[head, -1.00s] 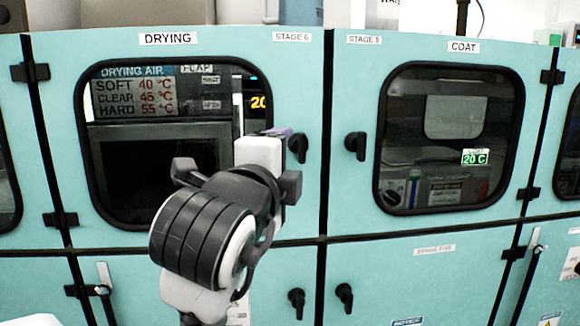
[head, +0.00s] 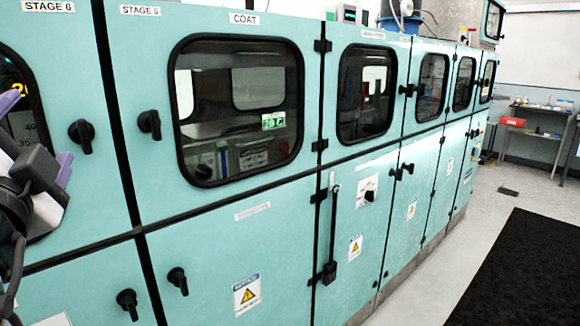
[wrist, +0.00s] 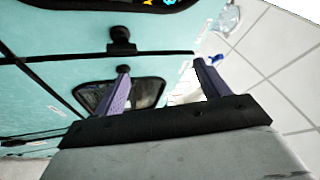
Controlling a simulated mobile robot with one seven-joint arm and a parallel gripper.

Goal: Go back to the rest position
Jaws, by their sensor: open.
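My gripper (wrist: 164,85) shows in the wrist view with its two purple fingers spread apart and nothing between them. In the head view part of my gripper and wrist stands at the left edge, in front of the teal cabinet (head: 230,40) near the STAGE 6 door. The wrist view shows the teal cabinet front (wrist: 60,50) sideways beyond the fingers, with a black door knob (wrist: 122,38) and a dark window (wrist: 135,95).
The row of teal cabinets runs away to the right, with black handles (head: 149,124) and a lever (head: 330,235) sticking out. A black mat (head: 525,275) lies on the open grey floor (head: 470,215) at right. A bench (head: 540,115) stands at the far back wall.

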